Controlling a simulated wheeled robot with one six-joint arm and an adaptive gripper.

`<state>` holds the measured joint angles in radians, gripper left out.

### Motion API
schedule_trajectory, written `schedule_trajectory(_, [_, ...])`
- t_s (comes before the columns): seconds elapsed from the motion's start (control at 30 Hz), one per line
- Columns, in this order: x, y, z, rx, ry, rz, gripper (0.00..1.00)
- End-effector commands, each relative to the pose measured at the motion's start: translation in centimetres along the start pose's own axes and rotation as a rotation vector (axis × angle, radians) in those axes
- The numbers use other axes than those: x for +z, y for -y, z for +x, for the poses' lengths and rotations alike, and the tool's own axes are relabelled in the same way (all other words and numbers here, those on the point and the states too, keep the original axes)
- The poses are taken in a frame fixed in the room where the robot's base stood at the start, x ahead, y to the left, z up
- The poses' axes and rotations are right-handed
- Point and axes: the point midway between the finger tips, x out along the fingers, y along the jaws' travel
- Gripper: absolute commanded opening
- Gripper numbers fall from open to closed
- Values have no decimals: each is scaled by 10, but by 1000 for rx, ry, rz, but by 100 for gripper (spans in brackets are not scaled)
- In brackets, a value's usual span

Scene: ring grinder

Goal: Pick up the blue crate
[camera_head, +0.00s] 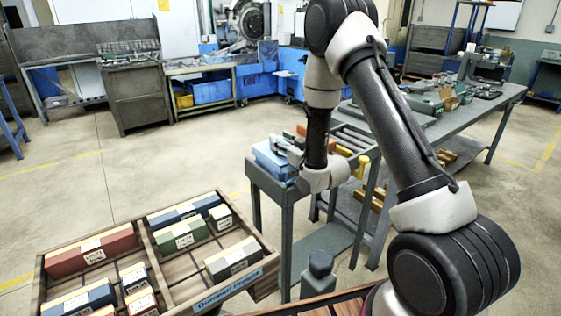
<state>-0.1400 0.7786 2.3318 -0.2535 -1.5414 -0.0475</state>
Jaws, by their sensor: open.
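A blue crate (270,162) sits on top of a grey metal stand (263,183) in the middle of the view. My gripper (287,147) is open at the crate's right side, close over its upper edge. The wrist and gripper hide part of the crate. I cannot tell whether the fingers touch it. Another blue crate (211,92) sits under a bench at the back.
A wooden tray (262,252) with several coloured boxes stands at the front left. A long grey workbench (478,105) carrying tools stands on the right. A yellow item (361,167) is right of my wrist. The floor (150,155) at left is clear.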

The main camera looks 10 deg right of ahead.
Motion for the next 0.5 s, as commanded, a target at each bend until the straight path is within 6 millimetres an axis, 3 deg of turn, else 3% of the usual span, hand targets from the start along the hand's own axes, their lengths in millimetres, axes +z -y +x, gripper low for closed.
schedule_trajectory(0.17, [0, 0, 0, 0, 1, 0, 39])
schedule_trajectory(0.37, [0, 0, 0, 1, 1, 0, 3])
schedule_trajectory(0.5, [0, 0, 0, 1, 1, 0, 0])
